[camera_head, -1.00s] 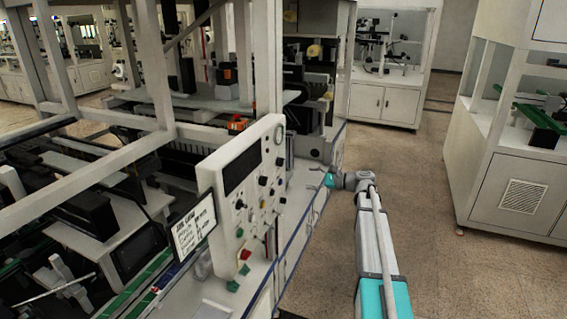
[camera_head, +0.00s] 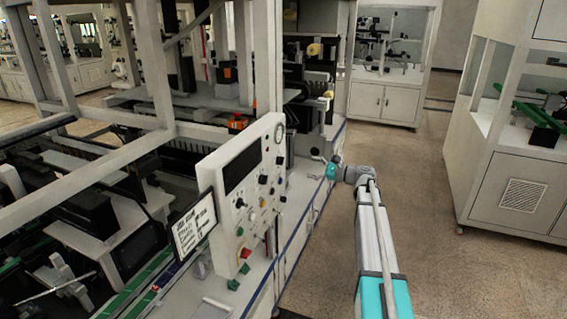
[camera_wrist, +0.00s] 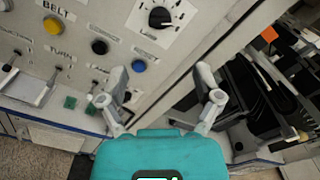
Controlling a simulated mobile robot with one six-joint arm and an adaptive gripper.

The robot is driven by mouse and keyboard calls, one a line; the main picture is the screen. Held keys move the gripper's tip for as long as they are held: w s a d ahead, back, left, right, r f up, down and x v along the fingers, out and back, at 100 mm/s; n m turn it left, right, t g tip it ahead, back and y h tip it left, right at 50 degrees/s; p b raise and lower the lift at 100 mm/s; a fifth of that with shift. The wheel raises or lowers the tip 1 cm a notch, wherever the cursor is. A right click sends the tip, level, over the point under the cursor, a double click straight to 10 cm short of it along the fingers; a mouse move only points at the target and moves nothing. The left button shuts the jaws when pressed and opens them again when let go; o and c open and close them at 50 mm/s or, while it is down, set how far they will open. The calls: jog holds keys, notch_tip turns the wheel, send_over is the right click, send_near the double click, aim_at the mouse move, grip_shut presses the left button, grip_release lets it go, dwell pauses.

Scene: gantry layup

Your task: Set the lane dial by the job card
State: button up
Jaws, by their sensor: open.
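The black dial knob (camera_wrist: 159,17) sits on a white scaled plate on the control panel in the wrist view. Its pointer setting and small label are too unclear to read. My gripper (camera_wrist: 160,73) is open and empty, with its fingers apart and the dial beyond their tips, near the top of the view. In the head view my gripper (camera_head: 318,158) is beside the white control panel (camera_head: 222,182), on its right. The job card (camera_head: 193,227) stands at the panel's left edge; its heading shows but its lines are too blurred to read.
A blue button (camera_wrist: 139,66), a black button (camera_wrist: 99,47) and a yellow button (camera_wrist: 53,25) sit near the dial. Levers and green blocks (camera_wrist: 70,102) are at the lower left. Gantry beams (camera_head: 160,70) stand behind the panel. The floor (camera_head: 430,210) at right is clear.

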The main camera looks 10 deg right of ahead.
aim_at(283, 160)
jog(key=x, duration=1.1)
jog(key=shift+w+a, duration=0.2)
jog(key=shift+a, duration=0.05)
jog(key=c, duration=1.1)
jog(key=shift+c, duration=0.2)
